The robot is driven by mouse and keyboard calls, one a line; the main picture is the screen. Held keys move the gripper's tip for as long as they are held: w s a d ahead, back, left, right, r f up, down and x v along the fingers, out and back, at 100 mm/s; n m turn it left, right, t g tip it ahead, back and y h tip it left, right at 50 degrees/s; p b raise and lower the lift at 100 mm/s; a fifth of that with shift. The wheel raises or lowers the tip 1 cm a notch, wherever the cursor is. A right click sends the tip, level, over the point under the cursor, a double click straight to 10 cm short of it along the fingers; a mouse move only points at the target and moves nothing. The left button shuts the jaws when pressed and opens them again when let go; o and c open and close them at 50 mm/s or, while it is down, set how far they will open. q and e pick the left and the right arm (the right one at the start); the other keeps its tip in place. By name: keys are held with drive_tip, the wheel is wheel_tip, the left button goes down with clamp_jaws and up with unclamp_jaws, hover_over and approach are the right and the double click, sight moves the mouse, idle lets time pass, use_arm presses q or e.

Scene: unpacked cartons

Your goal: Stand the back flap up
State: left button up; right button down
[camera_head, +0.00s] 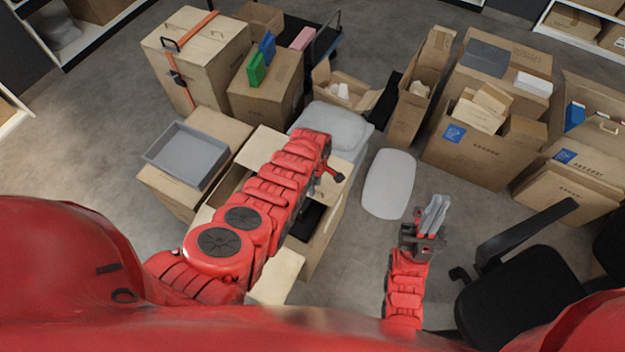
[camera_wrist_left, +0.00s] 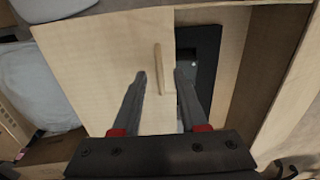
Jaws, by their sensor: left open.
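An open carton (camera_head: 325,235) stands below my left arm, with a dark item (camera_head: 308,219) inside. In the left wrist view a pale, flat flap (camera_wrist_left: 95,60) spreads out below the fingers, with a narrow tan strip (camera_wrist_left: 158,68) on it. In the head view my arm hides much of the carton's far side. My left gripper (camera_head: 328,177) is over the carton's far right part. In the wrist view its fingers (camera_wrist_left: 160,85) are apart with nothing held; contact with the flap cannot be told. My right gripper (camera_head: 433,216) is away to the right over the floor.
A pale grey bag (camera_head: 338,125) lies just beyond the carton, and another white padded piece (camera_head: 388,184) lies on the floor. A grey tray (camera_head: 187,155) sits on a carton at left. Several cartons stand behind. A black chair (camera_head: 525,295) is at right.

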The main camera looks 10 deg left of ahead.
use_arm(q)
drive_tip(key=shift+s+d+f+b, duration=0.1)
drive_tip(key=shift+f+b, duration=0.15)
drive_tip(key=shift+b, duration=0.15)
drive_tip(key=shift+f+b, duration=0.45)
drive_tip(key=shift+f, duration=0.15)
drive_tip(key=shift+r, duration=0.1)
clamp_jaws()
